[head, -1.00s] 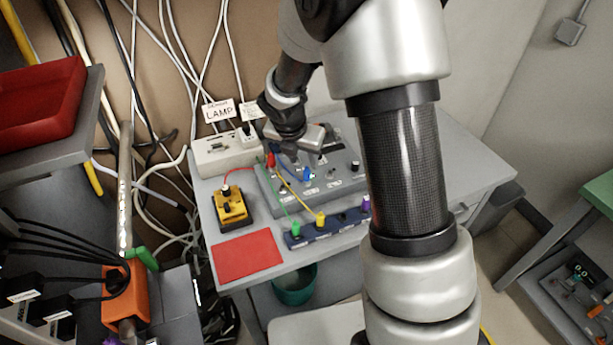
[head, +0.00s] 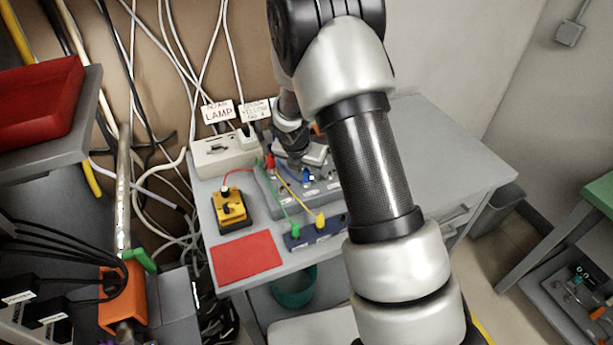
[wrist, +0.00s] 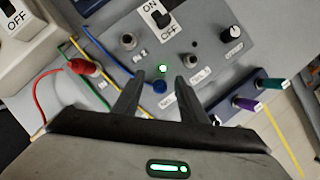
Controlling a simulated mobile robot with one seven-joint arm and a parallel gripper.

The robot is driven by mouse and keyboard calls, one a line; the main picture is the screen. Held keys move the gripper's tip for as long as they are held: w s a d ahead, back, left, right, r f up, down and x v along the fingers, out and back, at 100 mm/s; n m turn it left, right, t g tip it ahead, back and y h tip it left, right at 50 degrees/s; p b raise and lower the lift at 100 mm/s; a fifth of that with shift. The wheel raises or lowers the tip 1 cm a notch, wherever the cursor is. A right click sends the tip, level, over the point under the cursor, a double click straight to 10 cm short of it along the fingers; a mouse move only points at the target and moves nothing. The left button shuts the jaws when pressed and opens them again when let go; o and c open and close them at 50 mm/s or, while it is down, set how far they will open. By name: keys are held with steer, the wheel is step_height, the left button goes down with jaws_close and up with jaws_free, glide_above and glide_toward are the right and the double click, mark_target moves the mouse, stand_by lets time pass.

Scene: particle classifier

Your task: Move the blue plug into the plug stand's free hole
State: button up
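The blue plug (head: 308,175) stands in the grey control panel (head: 268,195). In the wrist view the blue plug (wrist: 159,87) sits between the two fingertips of my gripper (wrist: 158,78), with a visible gap to each finger. My gripper (head: 305,162) is open and low over the panel in the head view, partly hidden by my arm. The wrist view shows the stand's other end (wrist: 222,113) with purple and teal plugs.
A red plug (wrist: 83,67) with a red cable is left of the blue plug. Green and yellow cables (head: 288,192) cross the panel. A yellow box (head: 230,210), a red mat (head: 247,257) and a white switch box (head: 225,152) are at the left. The table's right side is clear.

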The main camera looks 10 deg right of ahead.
mark_target(307, 171)
jaws_close()
steer(key=shift+r, duration=0.1)
step_height(307, 171, up, 10)
steer(key=shift+f+p, duration=0.1)
steer(key=shift+p, duration=0.65)
